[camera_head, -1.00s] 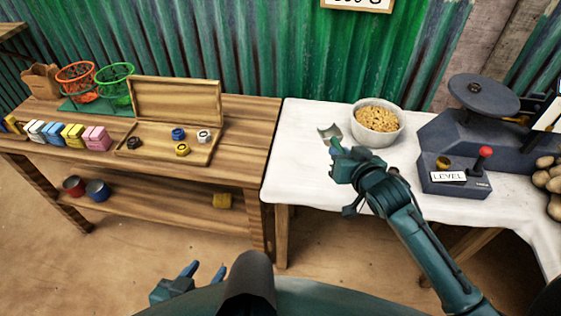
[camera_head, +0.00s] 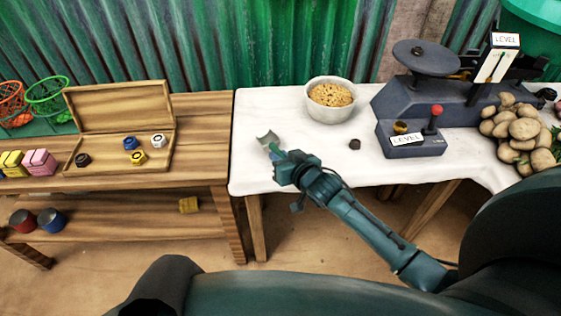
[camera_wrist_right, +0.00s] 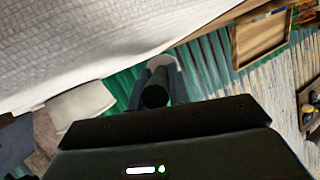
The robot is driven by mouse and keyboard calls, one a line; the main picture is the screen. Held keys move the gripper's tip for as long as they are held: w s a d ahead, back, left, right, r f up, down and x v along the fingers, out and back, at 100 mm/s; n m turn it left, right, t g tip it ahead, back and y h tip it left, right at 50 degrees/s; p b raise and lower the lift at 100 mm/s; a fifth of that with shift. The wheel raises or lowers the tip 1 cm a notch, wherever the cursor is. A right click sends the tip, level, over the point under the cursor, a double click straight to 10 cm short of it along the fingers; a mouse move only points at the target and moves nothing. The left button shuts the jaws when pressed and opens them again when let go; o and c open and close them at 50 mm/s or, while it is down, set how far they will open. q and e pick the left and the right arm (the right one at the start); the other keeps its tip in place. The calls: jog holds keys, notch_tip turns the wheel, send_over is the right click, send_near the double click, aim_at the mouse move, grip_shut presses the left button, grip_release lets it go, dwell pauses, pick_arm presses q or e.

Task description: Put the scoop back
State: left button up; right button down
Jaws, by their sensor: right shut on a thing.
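The scoop (camera_head: 266,138) has a pale metal head, which shows just past my right gripper (camera_head: 276,154). My right gripper is shut on the scoop's handle, above the left part of the white-covered table (camera_head: 262,108). In the right wrist view the dark green handle (camera_wrist_right: 155,92) sits between the fingers, with some of the pale head beyond it. A white bowl (camera_head: 331,114) of golden grains stands to the right of the scoop, apart from it. My left gripper is out of view.
A small dark weight (camera_head: 354,144) lies on the cloth below the bowl. A dark scale (camera_head: 425,97) and a potato pile (camera_head: 528,140) stand at the right. A wooden table (camera_head: 205,120) at the left bears an open wooden box (camera_head: 114,104) with several weights.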

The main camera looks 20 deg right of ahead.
jog(key=shift+f, duration=0.75)
jog(key=shift+f, duration=0.2)
jog(key=c, duration=1.3)
grip_release()
